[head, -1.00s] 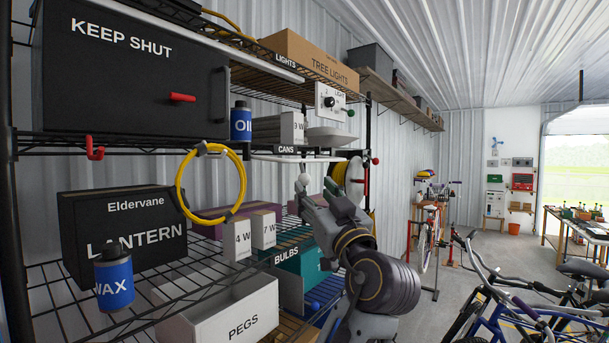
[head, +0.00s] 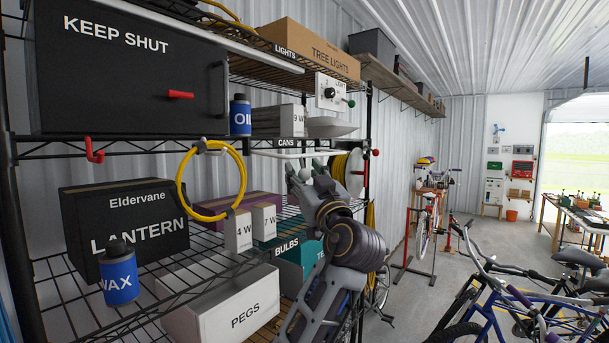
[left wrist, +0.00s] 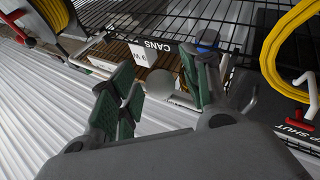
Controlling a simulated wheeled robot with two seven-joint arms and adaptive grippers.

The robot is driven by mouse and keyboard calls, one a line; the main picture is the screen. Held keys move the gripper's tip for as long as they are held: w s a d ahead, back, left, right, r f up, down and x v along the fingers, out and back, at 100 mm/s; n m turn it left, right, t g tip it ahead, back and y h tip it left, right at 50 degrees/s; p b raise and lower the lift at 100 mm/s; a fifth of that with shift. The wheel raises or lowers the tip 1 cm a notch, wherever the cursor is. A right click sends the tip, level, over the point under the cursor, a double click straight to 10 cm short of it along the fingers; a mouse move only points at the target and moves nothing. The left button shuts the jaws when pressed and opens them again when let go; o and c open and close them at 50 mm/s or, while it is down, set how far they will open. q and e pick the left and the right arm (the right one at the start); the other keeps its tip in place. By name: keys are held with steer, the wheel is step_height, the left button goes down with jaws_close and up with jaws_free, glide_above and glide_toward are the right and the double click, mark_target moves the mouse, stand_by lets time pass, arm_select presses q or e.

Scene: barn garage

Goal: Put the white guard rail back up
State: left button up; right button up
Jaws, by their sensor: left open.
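The white guard rail (head: 294,154) is at the front of the shelf marked CANS in the head view. It sticks out roughly level just below the label. White bar pieces also show in the left wrist view (left wrist: 88,54), on both sides of my fingers; the stretch between is partly hidden. My left gripper (head: 308,172) is just below and in front of the rail, its fingers pointing up. In the left wrist view its green-padded fingers (left wrist: 163,92) are apart, with a pale round thing showing between them. I cannot tell whether they touch the rail. My right gripper is not in view.
A yellow coil (head: 212,182) hangs left of my gripper. The BULBS and PEGS (head: 225,310) bins are below. Bicycles (head: 520,300) stand at right on the floor.

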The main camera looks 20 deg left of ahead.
arm_select(q)
jaws_close()
steer(key=shift+r, duration=0.1)
stand_by(0.4)
